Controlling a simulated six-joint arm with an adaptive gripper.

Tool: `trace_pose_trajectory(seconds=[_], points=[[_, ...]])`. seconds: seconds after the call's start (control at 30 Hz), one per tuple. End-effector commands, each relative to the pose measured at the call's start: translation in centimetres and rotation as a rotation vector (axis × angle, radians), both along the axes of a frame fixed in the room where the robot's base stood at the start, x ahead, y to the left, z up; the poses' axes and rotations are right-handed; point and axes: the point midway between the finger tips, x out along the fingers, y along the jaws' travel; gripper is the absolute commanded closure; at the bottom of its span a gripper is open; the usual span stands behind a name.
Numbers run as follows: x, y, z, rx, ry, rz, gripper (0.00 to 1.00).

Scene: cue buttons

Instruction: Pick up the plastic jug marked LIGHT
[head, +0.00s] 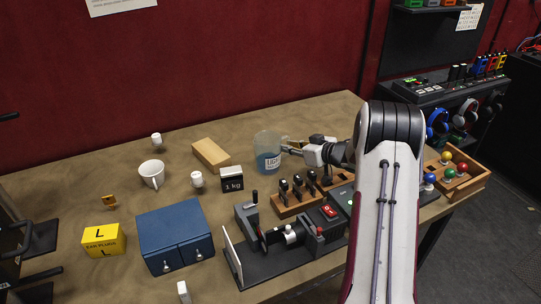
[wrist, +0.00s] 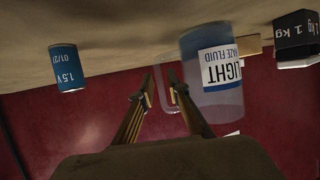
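The clear plastic jug (head: 267,160) with bluish fluid stands upright on the table. Its white label reads LIGHT HAZE FLUID in the wrist view (wrist: 221,105), where it shows upside down. The jug's handle (wrist: 160,93) faces my gripper. My gripper (head: 287,148) is at the handle side, to the right of the jug in the head view. In the wrist view its two fingers (wrist: 160,76) are apart, with the handle's outer bar seemingly between them. I cannot tell whether either finger touches the handle.
A black 1 kg weight (head: 231,180) and a wooden block (head: 211,154) stand left of the jug. A lever rack (head: 298,204) is in front. A blue 1.5V battery (wrist: 68,69) shows in the wrist view. A blue drawer box (head: 175,232) is at the front left.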

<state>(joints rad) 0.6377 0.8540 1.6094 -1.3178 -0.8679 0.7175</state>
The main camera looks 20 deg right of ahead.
Motion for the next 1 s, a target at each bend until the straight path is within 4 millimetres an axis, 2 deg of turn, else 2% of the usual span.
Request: trace_pose_trajectory(seconds=[0.17, 0.63, 0.67, 0.7, 0.73, 1.0], points=[[0.85, 0.25, -0.32, 0.001, -0.001, 0.000, 0.84], [0.86, 0.25, -0.32, 0.001, -0.001, -0.001, 0.84], [0.86, 0.25, -0.32, 0.001, -0.001, -0.001, 0.87], [0.85, 0.24, -0.31, 0.001, -0.001, -0.001, 0.97], [0.85, 0.24, -0.31, 0.001, -0.001, -0.001, 1.00], [0.88, 0.23, -0.24, 0.000, -0.002, -0.001, 1.00]])
